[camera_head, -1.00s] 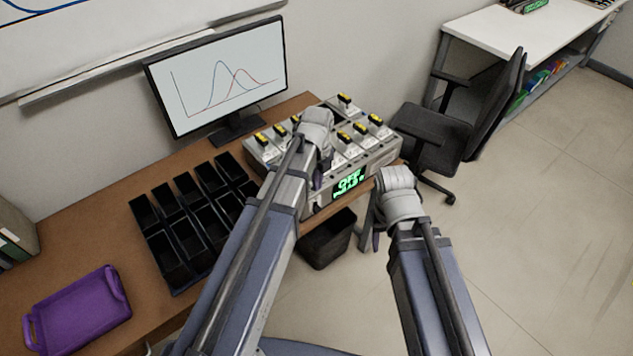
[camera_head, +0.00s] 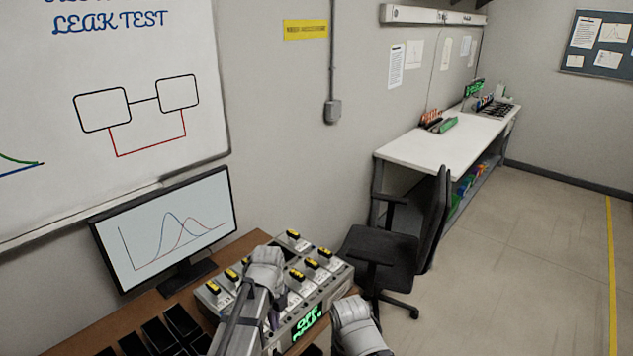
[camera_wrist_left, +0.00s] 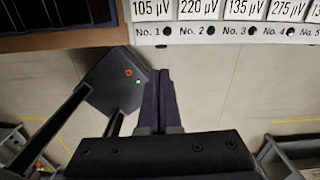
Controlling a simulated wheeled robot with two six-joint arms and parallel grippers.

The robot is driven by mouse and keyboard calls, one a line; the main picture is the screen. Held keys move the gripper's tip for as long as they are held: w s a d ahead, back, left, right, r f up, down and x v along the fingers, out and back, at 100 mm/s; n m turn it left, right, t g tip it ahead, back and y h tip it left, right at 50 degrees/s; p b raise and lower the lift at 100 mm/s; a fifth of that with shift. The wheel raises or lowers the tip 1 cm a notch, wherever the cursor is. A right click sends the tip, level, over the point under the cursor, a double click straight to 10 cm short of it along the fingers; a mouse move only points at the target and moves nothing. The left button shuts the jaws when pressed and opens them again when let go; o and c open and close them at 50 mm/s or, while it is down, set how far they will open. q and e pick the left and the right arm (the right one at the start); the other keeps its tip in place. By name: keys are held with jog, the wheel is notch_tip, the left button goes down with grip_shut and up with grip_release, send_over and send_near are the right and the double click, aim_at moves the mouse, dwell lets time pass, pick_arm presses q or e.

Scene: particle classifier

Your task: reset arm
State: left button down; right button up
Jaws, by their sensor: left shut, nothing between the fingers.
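My left arm's grey wrist (camera_head: 265,268) stands in front of the classifier box (camera_head: 318,297) in the head view and hides part of it. My left gripper shows best in the left wrist view (camera_wrist_left: 162,75), where its two dark fingers lie together, shut and empty. They point toward the floor just below the box's front edge, which bears labels such as 105 µV and 220 µV (camera_wrist_left: 200,10). My right arm's wrist (camera_head: 355,325) is at the bottom of the head view, right of the box's front corner. Its fingers are hidden.
The monitor (camera_head: 165,230) stands on the brown desk (camera_head: 258,242), left of the box. Black bins (camera_head: 158,337) lie at the lower left. The office chair (camera_head: 390,255) stands close to the right of the box. A white bench (camera_head: 440,142) is farther back, and floor (camera_head: 530,250) is clear at right.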

pick_arm(q)
jog(key=s+d+n, duration=0.4)
jog(key=s+n, duration=0.3)
jog(key=n, duration=0.3)
jog(key=s+d+n+y, duration=0.1)
jog(key=s+d+n, duration=0.3)
jog(key=s+n, duration=0.3)
jog(key=n, duration=0.4)
jog(key=shift+s+d, duration=0.2)
jog(key=shift+r, duration=0.1)
